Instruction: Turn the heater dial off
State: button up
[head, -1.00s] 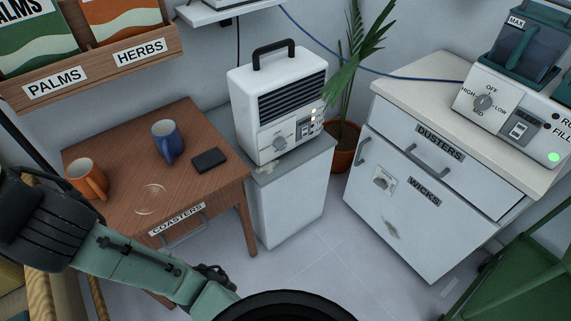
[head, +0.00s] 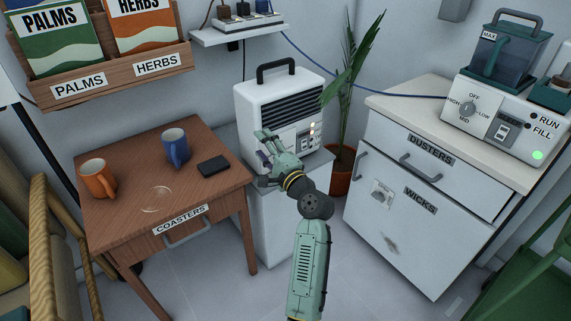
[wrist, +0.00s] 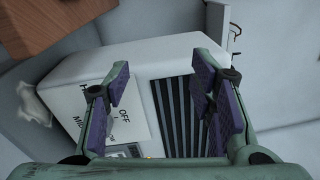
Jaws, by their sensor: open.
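The heater (head: 262,98) is a white box with a black top handle and dark vent slats. It stands on a low white cabinet (head: 272,226). My gripper (head: 268,148) is open in front of the heater's lower left front and covers its dial in the head view. In the wrist view my gripper (wrist: 162,80) spans the heater front (wrist: 152,78), its purple pads apart with nothing between them. The left finger overlaps the dial panel (wrist: 126,105), where "OFF" shows. The dial itself is hidden, so its setting cannot be seen. I cannot tell whether the fingers touch the heater.
The wooden table (head: 128,205) on the left holds an orange mug (head: 98,180), a blue mug (head: 176,147) and a dark flat object (head: 213,166). A potted palm (head: 341,182) stands right of the heater. A machine (head: 502,118) with another dial sits on the right counter (head: 425,122).

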jog(key=s+d+f+m+h, duration=0.1)
jog(key=s+d+f+m, duration=0.1)
jog(key=d+f+m, duration=0.65)
jog(key=w+a+n+b, duration=0.1)
jog(key=w, duration=0.2)
jog(key=w+f+n+b, duration=0.1)
jog(key=w, duration=0.2)
jog(key=w+a+n+b, duration=0.1)
jog(key=w+b, duration=0.1)
jog(key=w, duration=0.1)
jog(key=shift+w+a+f, duration=0.1)
jog(key=shift+a+f, duration=0.2)
jog(key=shift+f, duration=0.05)
jog(key=shift+c, duration=0.4)
jog(key=c, duration=1.1)
